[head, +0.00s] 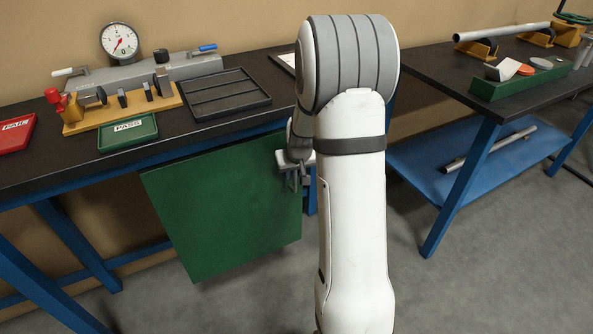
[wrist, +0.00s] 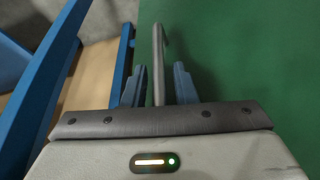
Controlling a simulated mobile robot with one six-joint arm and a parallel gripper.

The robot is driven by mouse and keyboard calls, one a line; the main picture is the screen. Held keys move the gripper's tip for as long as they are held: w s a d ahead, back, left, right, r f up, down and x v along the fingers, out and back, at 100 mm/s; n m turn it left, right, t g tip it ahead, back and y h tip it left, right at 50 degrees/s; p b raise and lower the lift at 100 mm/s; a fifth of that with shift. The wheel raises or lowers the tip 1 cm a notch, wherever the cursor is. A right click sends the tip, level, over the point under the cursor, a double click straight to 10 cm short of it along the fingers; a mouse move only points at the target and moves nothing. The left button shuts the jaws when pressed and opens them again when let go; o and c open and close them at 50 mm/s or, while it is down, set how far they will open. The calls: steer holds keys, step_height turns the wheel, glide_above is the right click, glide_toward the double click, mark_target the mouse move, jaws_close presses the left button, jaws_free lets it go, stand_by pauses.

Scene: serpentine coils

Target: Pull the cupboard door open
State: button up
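The green cupboard door (head: 225,210) hangs below the left workbench. It fills the right of the wrist view (wrist: 250,60). I cannot tell whether it stands slightly ajar. A grey bar handle (wrist: 158,50) stands off the door near its edge. My gripper (wrist: 159,78) has one blue finger on each side of the handle, with a small gap on both sides, so it is open around the bar. In the head view my gripper (head: 294,178) is at the door's right edge, partly hidden by my arm.
The bench top (head: 190,120) holds a dial gauge fixture (head: 120,42), a black tray (head: 226,93), a green PASS tray (head: 128,132) and a red FAIL tray (head: 14,135). A second bench (head: 425,70) stands right. Blue legs (head: 75,235) flank the door; the floor before it is clear.

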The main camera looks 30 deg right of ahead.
jaws_close()
